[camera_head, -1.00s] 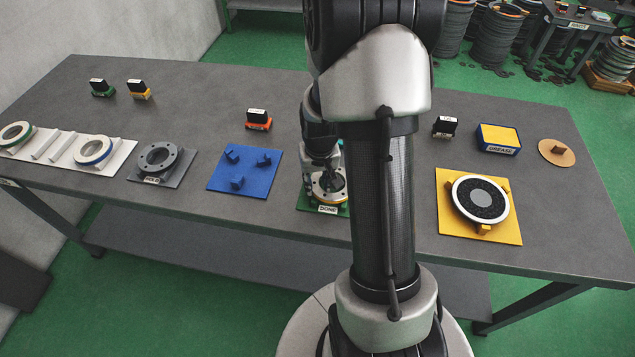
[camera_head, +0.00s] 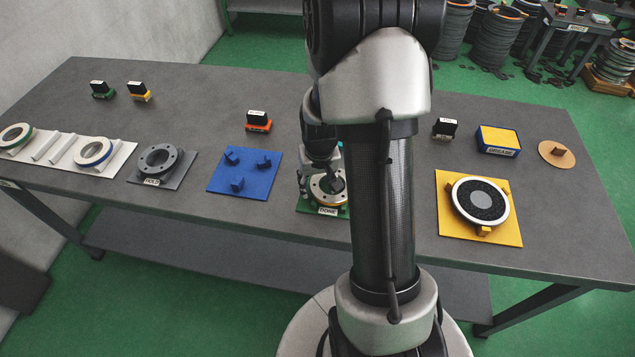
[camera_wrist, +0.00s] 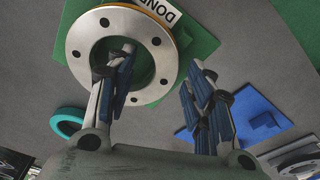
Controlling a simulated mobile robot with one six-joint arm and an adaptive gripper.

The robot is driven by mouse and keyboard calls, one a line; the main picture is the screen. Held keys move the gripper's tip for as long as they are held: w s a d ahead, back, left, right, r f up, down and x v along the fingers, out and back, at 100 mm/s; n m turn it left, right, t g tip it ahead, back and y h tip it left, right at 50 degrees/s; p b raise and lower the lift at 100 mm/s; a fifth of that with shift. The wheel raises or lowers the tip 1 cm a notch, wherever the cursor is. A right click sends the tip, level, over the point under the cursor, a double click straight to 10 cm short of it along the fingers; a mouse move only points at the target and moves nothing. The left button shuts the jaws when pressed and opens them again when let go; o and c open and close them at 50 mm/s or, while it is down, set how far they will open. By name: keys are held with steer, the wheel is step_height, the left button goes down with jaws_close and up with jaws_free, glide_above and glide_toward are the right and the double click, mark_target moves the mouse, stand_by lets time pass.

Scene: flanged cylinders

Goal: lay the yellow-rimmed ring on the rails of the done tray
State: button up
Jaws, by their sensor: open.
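The yellow-rimmed ring (camera_wrist: 82,50) is a pale metal flange with bolt holes and a thin yellow edge. It lies on the green done tray (camera_wrist: 200,40), by the DONE label, and it also shows in the head view (camera_head: 320,197) beside my arm. My gripper (camera_wrist: 158,72) is open. In the wrist view one finger is over or in the ring's centre hole, and the other is outside its rim. I cannot tell whether either finger touches it.
A blue plate with pegs (camera_head: 262,184) and a grey HOLD plate (camera_head: 183,174) with a dark flange lie left. A white rack (camera_head: 118,160) holds rings. A yellow plate (camera_head: 450,232) lies right. A teal ring (camera_wrist: 66,130) shows in the wrist view.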

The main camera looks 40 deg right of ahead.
step_height(320, 180, up, 12)
steer(key=s+p, duration=0.2)
steer(key=p, duration=0.2)
steer(key=s+a+r+n+t, duration=0.1)
steer(key=s+a+r+n, duration=0.15)
steer(key=a+r, duration=0.85)
steer(key=s+a+r+n+t, duration=0.2)
steer(key=s+a+r, duration=0.4)
steer(key=s, duration=0.5)
steer(key=a+n, duration=0.1)
steer(key=a, duration=0.1)
steer(key=shift+s+a+y, duration=0.4)
